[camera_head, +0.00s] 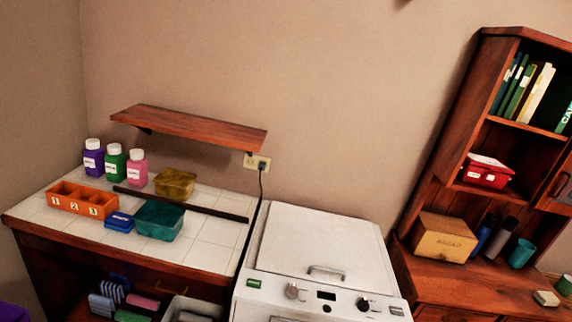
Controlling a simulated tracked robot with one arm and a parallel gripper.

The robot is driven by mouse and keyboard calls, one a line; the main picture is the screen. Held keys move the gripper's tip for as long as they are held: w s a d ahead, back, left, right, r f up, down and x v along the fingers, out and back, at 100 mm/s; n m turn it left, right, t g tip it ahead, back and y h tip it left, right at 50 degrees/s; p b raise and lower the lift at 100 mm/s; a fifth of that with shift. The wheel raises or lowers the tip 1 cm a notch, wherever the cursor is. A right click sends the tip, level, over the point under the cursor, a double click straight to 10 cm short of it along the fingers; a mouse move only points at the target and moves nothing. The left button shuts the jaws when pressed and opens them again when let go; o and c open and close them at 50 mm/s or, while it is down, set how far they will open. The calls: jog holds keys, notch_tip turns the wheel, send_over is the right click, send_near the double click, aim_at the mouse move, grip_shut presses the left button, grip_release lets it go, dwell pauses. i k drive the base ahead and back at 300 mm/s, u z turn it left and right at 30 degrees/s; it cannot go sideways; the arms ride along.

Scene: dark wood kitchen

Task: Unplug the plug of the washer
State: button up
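The white washer (322,240) stands in the lower middle, with a lid handle, knobs and a small display on its front panel. A dark plug (262,167) sits in the wall socket (251,161) above and behind the washer's left back corner. A dark cord (261,185) hangs from the plug and runs down behind the counter and washer edge. My gripper does not show in this view.
A wooden shelf (190,126) juts from the wall just above and left of the socket. The tiled counter (215,244) holds bottles (115,163), an orange divided box (82,198), a teal bin (159,220) and a dark bar (180,204). A tall bookcase (452,160) stands right.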

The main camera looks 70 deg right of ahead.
aim_at(262, 166)
jog(key=z, duration=0.55)
jog(key=i, duration=1)
jog(key=z, duration=1)
jog(key=i, duration=0.35)
jog(key=z, duration=0.15)
jog(key=k, duration=0.95)
jog(key=z, duration=0.15)
jog(key=i, duration=1.15)
jog(key=u, duration=0.05)
